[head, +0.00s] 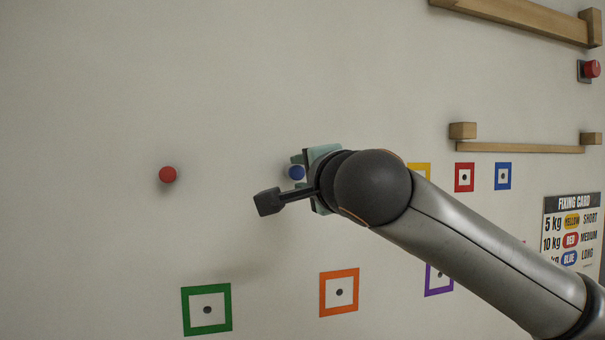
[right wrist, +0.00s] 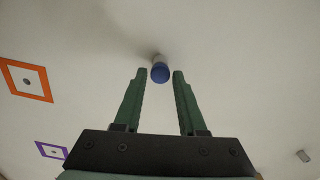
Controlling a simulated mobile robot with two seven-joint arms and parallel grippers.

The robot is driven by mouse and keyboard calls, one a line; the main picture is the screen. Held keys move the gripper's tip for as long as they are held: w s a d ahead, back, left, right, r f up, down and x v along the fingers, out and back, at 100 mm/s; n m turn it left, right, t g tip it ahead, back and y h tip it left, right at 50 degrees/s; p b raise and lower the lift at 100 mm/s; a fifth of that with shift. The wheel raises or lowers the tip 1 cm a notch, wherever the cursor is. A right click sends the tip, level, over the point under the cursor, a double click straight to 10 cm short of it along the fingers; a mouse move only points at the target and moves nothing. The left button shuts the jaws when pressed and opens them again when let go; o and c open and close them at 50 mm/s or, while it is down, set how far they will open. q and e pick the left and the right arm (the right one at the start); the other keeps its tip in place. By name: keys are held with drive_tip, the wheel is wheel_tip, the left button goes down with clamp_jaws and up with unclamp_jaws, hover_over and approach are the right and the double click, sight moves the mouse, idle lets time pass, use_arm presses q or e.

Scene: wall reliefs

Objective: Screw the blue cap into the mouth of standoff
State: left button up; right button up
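The blue cap (head: 297,172) is at the wall beside my right gripper in the head view. In the right wrist view the blue cap (right wrist: 160,73) sits at the front end of a short pale standoff (right wrist: 158,58) that sticks out from the wall. I cannot tell how deep the cap sits in the mouth. My right gripper (right wrist: 160,72) is open, its green fingertips on either side of the cap with a gap at each side. In the head view my right wrist partly covers this gripper (head: 300,160). My left gripper is not in view.
A red cap (head: 168,174) is on the wall to the left. Coloured square frames, such as the green (head: 185,311) and orange (head: 323,296) ones, are below. Wooden rails (head: 520,148), a red button (head: 592,69) and a fixing card (head: 573,203) are at the right.

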clamp_jaws()
drive_tip(key=shift+f+b, duration=0.15)
drive_tip(key=shift+b, duration=0.25)
drive_tip(key=m+b, duration=0.3)
drive_tip(key=m, duration=0.1)
drive_tip(key=shift+f+b, duration=0.15)
drive_tip(key=shift+b, duration=0.2)
drive_tip(key=shift+m, duration=0.4)
drive_tip(key=shift+r, duration=0.3)
drive_tip(key=m+b, duration=0.2)
drive_tip(key=shift+f+m, duration=0.3)
drive_tip(key=shift+m, duration=0.1)
drive_tip(key=shift+r+m+b, duration=0.15)
drive_tip(key=shift+m+b, duration=0.55)
drive_tip(key=shift+m, duration=0.4)
drive_tip(key=shift+w+r, duration=0.1)
drive_tip(key=shift+r, duration=0.05)
